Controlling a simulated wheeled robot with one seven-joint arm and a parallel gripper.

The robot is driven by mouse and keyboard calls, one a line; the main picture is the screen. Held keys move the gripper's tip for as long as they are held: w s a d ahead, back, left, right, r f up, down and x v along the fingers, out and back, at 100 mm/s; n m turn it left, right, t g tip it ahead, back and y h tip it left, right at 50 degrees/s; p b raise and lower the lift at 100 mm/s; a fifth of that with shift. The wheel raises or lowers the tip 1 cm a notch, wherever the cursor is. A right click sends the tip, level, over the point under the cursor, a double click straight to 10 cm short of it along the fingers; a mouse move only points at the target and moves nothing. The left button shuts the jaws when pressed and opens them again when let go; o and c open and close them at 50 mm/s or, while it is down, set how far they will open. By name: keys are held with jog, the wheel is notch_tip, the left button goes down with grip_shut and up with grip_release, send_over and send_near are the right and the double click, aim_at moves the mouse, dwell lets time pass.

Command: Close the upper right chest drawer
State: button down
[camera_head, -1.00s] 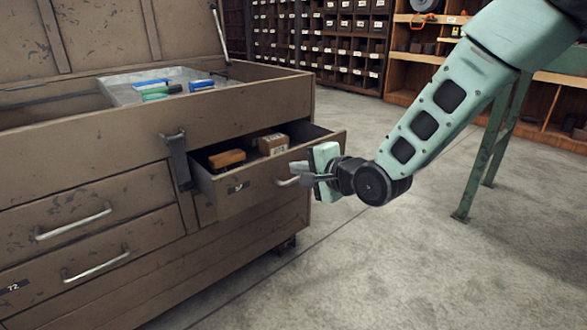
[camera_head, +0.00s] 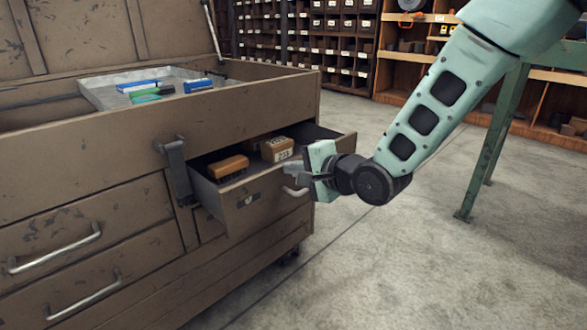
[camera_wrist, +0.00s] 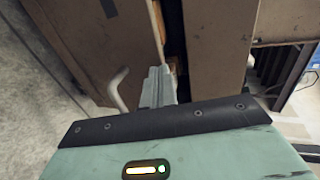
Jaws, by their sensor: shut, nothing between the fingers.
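The upper right chest drawer (camera_head: 250,198) stands pulled out of the brown chest (camera_head: 110,140). An orange-brown block (camera_head: 227,167) and a tan box (camera_head: 277,149) lie inside it. My gripper (camera_head: 290,170) is shut and empty at the drawer's front, near its top edge and its right part. The drawer handle (camera_head: 295,191) shows just below the fingers. In the wrist view the shut fingers (camera_wrist: 158,80) point at the drawer front, with the handle (camera_wrist: 118,90) to their left. I cannot tell whether the fingertips touch the drawer.
A tray (camera_head: 160,89) with blue and green items sits in the chest's open top. A latch (camera_head: 176,165) hangs left of the drawer. A green table leg (camera_head: 490,150) stands at right. Shelves (camera_head: 340,40) line the back. The floor (camera_head: 400,260) right of the chest is clear.

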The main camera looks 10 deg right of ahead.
jog(key=w+a+p, duration=0.4)
jog(key=w+a, duration=0.3)
jog(key=w, duration=0.3)
jog(key=shift+w+a, duration=0.25)
jog(key=shift+a, duration=0.05)
